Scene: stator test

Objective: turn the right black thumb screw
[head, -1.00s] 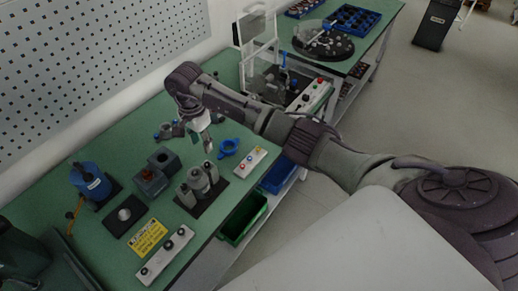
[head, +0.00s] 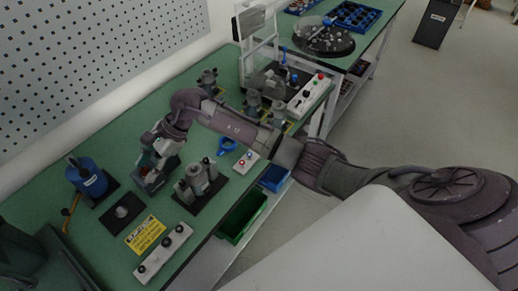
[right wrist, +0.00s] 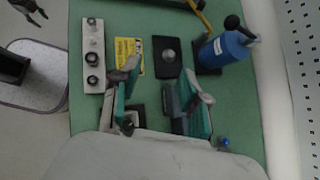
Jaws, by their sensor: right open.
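My right gripper (head: 154,166) hangs over the green bench. In the right wrist view its two teal-padded fingers (right wrist: 158,110) stand wide apart with nothing gripped. A grey metal fixture (head: 200,181) on a black base is just right of the gripper in the head view. I cannot make out the right black thumb screw for sure. A small dark knob (right wrist: 128,128) shows by the left finger in the right wrist view. The dark boxes under the gripper are mostly hidden. A dark claw-like part (right wrist: 28,8) at the top left may be my left gripper; its jaws are unclear.
A blue cylinder (head: 88,176) and a black plate with a round knob (head: 122,211) stand to the left. A yellow sign (head: 146,234) and a white button panel (head: 164,254) lie in front. A blue ring part (head: 227,146) sits to the right. A green bin (head: 242,217) is below.

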